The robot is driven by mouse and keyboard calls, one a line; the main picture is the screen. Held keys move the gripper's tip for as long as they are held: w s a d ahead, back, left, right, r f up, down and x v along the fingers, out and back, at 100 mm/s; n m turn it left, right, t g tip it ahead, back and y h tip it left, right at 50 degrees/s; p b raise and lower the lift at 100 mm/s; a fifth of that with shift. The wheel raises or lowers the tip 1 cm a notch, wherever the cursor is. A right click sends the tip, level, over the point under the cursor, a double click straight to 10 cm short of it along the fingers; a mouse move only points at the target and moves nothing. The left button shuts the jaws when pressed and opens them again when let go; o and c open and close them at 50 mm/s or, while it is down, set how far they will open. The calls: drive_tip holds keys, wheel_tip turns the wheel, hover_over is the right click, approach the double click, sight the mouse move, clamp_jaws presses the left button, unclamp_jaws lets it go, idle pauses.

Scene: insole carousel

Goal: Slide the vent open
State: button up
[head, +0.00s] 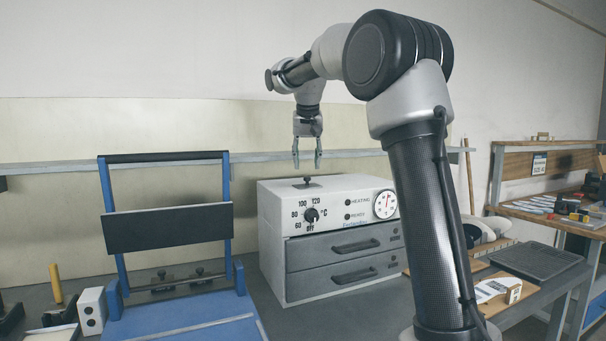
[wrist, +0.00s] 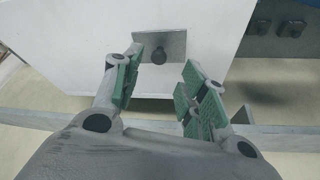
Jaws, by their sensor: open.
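The vent is a small metal plate with a dark knob (head: 307,181) on top of the white oven (head: 272,240). In the wrist view the vent plate (wrist: 177,42) lies flat on the white top, with its knob (wrist: 158,56) standing near the plate's lower edge. My gripper (head: 307,161) points down above the knob, open and empty. In the wrist view its two green-padded fingers (wrist: 160,76) are spread, with the knob showing between and beyond their tips. I see no contact with the knob.
The oven front has a temperature dial (head: 311,215), a round gauge (head: 386,204) and two shut grey drawers (head: 345,258). A blue-framed device (head: 108,215) stands to the left. A shelf rail (head: 60,169) runs along the wall behind. The oven top around the vent is clear.

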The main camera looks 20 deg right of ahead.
sight(308, 178)
drive_tip(key=x, duration=0.5)
drive_tip(key=shift+f, duration=0.1)
drive_tip(key=shift+c, duration=0.3)
drive_tip(key=shift+d, duration=0.15)
clamp_jaws()
